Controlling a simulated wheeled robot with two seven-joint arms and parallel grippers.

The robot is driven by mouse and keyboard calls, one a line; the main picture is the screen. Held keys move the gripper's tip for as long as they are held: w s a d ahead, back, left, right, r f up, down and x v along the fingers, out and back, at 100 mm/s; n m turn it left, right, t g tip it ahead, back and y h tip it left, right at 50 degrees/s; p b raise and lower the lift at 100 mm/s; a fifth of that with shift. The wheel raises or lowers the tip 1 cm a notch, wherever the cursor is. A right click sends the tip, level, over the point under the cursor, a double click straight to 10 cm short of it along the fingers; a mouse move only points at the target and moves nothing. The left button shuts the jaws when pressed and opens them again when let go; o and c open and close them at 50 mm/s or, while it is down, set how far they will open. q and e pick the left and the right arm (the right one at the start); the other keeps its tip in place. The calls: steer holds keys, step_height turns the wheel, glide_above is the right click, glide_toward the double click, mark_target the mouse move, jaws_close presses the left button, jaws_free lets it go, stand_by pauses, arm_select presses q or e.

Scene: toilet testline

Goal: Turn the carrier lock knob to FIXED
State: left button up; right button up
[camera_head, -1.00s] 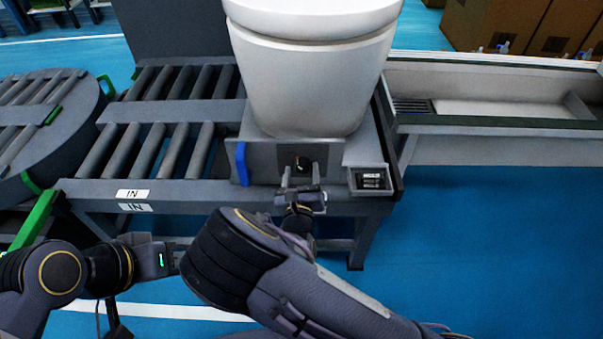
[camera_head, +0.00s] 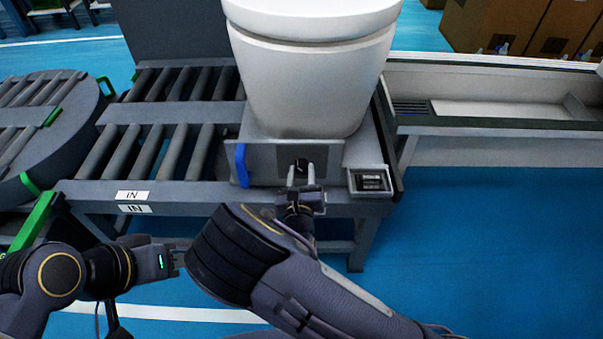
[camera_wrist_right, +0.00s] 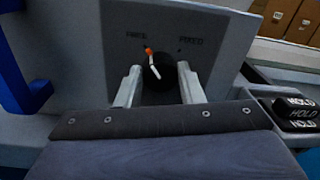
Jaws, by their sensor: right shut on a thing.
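The carrier lock knob (camera_wrist_right: 157,72) is a black round knob with a white pointer line and orange tip. It sits on the grey carrier front plate (camera_wrist_right: 222,58) and also shows in the head view (camera_head: 300,164). The pointer tip is up and slightly left, toward the blurred left label (camera_wrist_right: 136,35); the label FIXED (camera_wrist_right: 190,41) is at upper right. My right gripper (camera_wrist_right: 159,83) is shut on the knob, one finger on each side; it also shows in the head view (camera_head: 301,176). My left gripper (camera_head: 178,262) is low at left, away from the knob; its opening is unclear.
A white toilet (camera_head: 310,80) stands on the carrier above the knob. A blue handle (camera_head: 241,165) is left of the knob. A HOLD box (camera_head: 370,181) is close on the right. Roller conveyors (camera_head: 150,150) lie left. Blue floor (camera_head: 490,240) is clear at right.

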steer(key=shift+m, duration=1)
steer(key=shift+d+m+b, duration=0.1)
steer(key=shift+m+b, duration=0.2)
steer(key=shift+m, duration=0.5)
steer(key=m+b, duration=0.1)
steer(key=m, duration=0.1)
steer(key=shift+f+m+b, duration=0.15)
steer(key=shift+m+b, duration=0.2)
steer(key=shift+m, duration=0.05)
steer(key=m+b, duration=0.7)
steer(key=b, duration=0.3)
steer(key=shift+d+f+m, duration=0.1)
steer(key=shift+d+m, duration=0.05)
steer(key=shift+m, duration=0.15)
steer(key=shift+r+m+g+y+b, duration=0.25)
steer(key=shift+m+b, duration=0.35)
steer(key=shift+b, duration=0.35)
steer(key=o, duration=1)
